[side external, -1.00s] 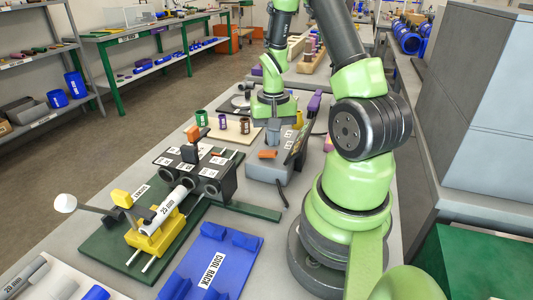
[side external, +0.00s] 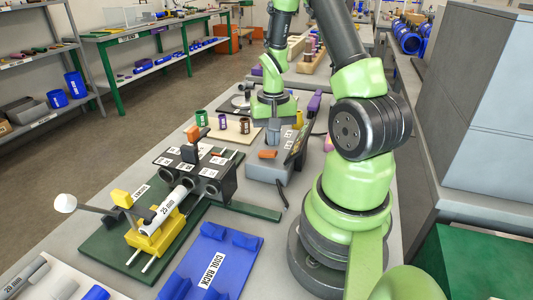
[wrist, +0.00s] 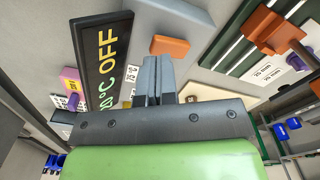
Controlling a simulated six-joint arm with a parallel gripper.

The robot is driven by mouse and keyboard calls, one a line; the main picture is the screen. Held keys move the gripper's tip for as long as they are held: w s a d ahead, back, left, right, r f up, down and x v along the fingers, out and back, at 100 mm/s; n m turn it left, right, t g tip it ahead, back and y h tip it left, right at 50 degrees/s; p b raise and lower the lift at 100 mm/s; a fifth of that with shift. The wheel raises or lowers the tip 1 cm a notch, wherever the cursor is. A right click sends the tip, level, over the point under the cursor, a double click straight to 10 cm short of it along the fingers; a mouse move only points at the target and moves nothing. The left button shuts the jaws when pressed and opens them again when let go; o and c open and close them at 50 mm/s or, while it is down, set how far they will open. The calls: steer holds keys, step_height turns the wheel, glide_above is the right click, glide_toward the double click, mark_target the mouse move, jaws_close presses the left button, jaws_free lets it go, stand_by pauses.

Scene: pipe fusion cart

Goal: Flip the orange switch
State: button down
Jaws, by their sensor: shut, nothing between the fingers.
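The orange switch (side external: 267,154) is a small orange block on top of the grey control box (side external: 262,172) in the side view. In the wrist view the orange switch (wrist: 170,45) lies just beyond my fingertips, slightly to their right. My gripper (wrist: 157,62) is shut and empty, with its grey fingers together. In the side view my gripper (side external: 273,136) points down above the far part of the box, behind the switch. I see no clear contact with the switch. The black display (wrist: 103,62) beside it reads "OFF" and "°C".
A blue cool rack (side external: 210,262) lies in front. A pale board with several coloured rings (side external: 222,127) is behind left. A black rod lies right of the box.

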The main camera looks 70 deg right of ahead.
mark_target(272, 152)
steer(key=shift+f, duration=1.3)
stand_by(0.6)
steer(key=shift+r, duration=3.5)
steer(key=shift+r, duration=0.1)
steer(key=s+a+r+n+t+y, duration=0.1)
steer(key=s+a+r+n+t, duration=0.1)
steer(key=a+r, duration=0.6)
steer(key=s+a+r+n+t+y, duration=0.1)
steer(key=s+a+r+n+t, duration=0.1)
steer(key=a+r+n+t, duration=0.3)
steer(key=a+r+n, duration=0.1)
steer(key=a+r, duration=0.3)
steer(key=a, duration=0.4)
steer(key=shift+a, duration=0.15)
